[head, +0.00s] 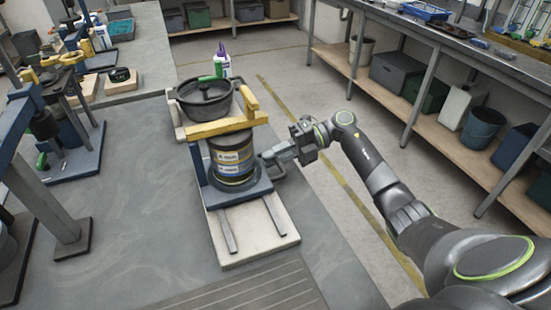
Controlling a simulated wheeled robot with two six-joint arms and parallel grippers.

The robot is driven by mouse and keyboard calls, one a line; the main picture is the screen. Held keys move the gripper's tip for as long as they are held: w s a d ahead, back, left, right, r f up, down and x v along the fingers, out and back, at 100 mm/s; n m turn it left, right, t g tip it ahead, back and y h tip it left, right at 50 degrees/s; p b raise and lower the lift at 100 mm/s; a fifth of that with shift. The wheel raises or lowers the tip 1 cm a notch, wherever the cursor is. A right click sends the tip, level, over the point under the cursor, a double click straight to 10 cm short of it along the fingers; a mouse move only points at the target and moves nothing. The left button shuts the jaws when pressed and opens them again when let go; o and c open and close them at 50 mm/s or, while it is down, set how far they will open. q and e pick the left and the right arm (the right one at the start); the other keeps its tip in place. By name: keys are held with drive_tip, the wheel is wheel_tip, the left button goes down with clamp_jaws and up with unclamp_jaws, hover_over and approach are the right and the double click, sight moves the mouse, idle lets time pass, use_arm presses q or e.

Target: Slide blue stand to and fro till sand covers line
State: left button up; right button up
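The blue stand (237,192) sits on two grey rails over a pale board (262,243), near the bench's right side. It carries a dark cylinder (231,170) with yellow and white labels, under a yellow crossbar (222,127). My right gripper (272,161) is at the stand's right side, by the cylinder's lower part. Its fingertips are small and partly hidden, so I cannot tell whether they hold anything. I cannot make out sand or a line. My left gripper is not in view.
Other blue lever frames (66,150) stand at the left. The bench top (140,220) is clear left of the board. A shelf (437,131) with bins runs along the right, across the floor.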

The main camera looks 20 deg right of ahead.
drive_tip(key=shift+o, duration=1.1)
drive_tip(key=shift+w, duration=0.1)
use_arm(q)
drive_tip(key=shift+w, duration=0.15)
use_arm(e)
drive_tip(key=shift+f, duration=0.1)
use_arm(q)
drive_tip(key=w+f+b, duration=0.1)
drive_tip(key=b, duration=0.1)
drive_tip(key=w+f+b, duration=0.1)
drive_tip(key=b, duration=0.1)
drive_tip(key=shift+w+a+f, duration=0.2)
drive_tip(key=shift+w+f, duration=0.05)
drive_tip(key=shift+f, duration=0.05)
use_arm(e)
drive_tip(key=v, duration=1.7)
drive_tip(key=shift+d, duration=0.25)
